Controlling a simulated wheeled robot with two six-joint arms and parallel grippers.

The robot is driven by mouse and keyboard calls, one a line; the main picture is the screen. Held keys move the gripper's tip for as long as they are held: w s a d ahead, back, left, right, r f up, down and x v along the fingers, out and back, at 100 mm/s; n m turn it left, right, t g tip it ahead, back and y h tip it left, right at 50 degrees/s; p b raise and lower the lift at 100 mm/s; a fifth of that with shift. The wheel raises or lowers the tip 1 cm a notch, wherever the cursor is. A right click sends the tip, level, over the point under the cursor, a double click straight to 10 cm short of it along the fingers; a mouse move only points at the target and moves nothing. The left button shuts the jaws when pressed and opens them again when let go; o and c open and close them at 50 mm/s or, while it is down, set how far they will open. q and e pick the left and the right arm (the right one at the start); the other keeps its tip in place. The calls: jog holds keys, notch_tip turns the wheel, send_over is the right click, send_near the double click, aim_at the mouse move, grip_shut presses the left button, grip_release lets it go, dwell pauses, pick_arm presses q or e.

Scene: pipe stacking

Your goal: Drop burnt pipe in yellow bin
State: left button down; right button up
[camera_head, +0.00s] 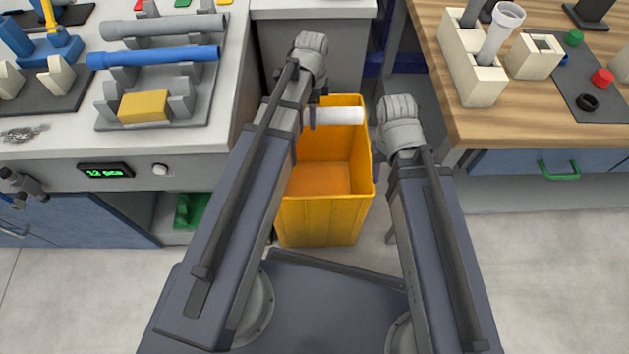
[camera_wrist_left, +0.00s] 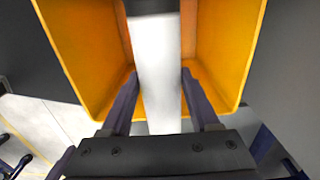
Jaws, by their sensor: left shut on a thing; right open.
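A white pipe (camera_head: 340,115) lies level across the upper opening of the yellow bin (camera_head: 330,222), toward its far side. My left gripper (camera_head: 312,115) is shut on the pipe above the bin. In the left wrist view, the pipe (camera_wrist_left: 158,85) runs between the two fingers, with a dark part at its upper end and the bin's walls (camera_wrist_left: 85,50) on both sides. My left arm hides part of the pipe and the bin's left side. My right gripper (camera_head: 402,135) is open at the bin's right, its fingers mostly hidden by the wrist.
At the left, a bench (camera_head: 150,150) carries a grey rack (camera_head: 200,112) with a grey pipe (camera_head: 165,27), a blue pipe (camera_head: 155,57) and a yellow block (camera_head: 145,106). The bin's inside looks empty.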

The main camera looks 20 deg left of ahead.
pick_arm(q)
notch_tip(320, 180, down, 4)
jog(key=b, duration=0.3)
jog(key=shift+f+b, duration=0.2)
jog(key=shift+b, duration=0.1)
jog(key=shift+c, duration=0.2)
grip_release()
jog(key=shift+r, duration=0.15)
notch_tip(320, 180, up, 8)
jog(key=p, duration=0.8)
jog(key=shift+f, duration=0.2)
